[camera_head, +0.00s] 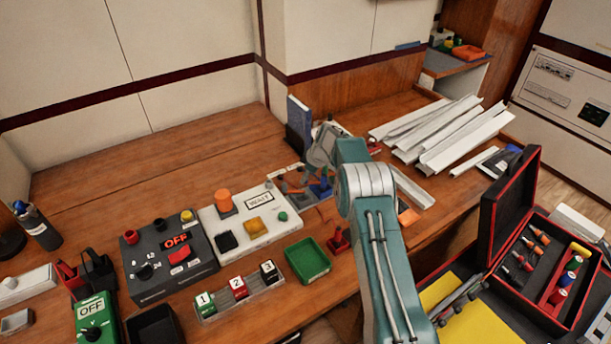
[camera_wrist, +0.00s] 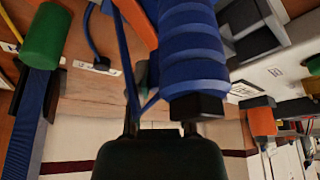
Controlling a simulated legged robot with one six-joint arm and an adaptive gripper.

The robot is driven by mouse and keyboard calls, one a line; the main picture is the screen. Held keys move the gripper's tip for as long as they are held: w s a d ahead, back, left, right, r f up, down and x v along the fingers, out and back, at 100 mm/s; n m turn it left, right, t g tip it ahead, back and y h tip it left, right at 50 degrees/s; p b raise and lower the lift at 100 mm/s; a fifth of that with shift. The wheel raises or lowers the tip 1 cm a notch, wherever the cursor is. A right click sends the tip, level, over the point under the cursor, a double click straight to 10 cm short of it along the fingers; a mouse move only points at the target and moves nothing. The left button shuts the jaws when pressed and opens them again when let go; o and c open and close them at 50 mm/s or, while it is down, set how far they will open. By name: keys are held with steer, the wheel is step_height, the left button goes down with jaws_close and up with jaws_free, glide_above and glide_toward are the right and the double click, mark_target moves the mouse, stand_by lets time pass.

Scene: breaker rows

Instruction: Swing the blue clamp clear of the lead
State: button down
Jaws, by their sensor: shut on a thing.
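The blue clamp (camera_wrist: 190,50) fills the upper middle of the wrist view as a ribbed blue grip with a black end and thin blue bars beside it. In the head view, a small blue piece (camera_head: 320,188) shows below my wrist. My gripper (camera_wrist: 160,122) is dark, with its fingers at the clamp's black end; the exact contact is partly hidden. It is shut on the clamp. A thin blue cable (camera_wrist: 93,38), possibly the lead, runs to a pale tag left of the clamp. An orange piece (camera_wrist: 136,22) lies close behind the clamp.
A green-capped blue post (camera_wrist: 42,40) stands at left in the wrist view. In the head view are the WAIT panel (camera_head: 246,222), OFF box (camera_head: 170,258), green tray (camera_head: 307,260), white channels (camera_head: 450,130) and open red-edged case (camera_head: 510,215). Bare bench lies at back left.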

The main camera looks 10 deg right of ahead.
steer(key=shift+s+f+n+g, duration=0.15)
steer(key=shift+s+n+g, duration=0.15)
steer(key=shift+n, duration=0.2)
steer(key=c, duration=0.6)
jaws_free()
steer(key=shift+w, duration=0.1)
steer(key=v, duration=1.2)
steer(key=shift+d, duration=0.1)
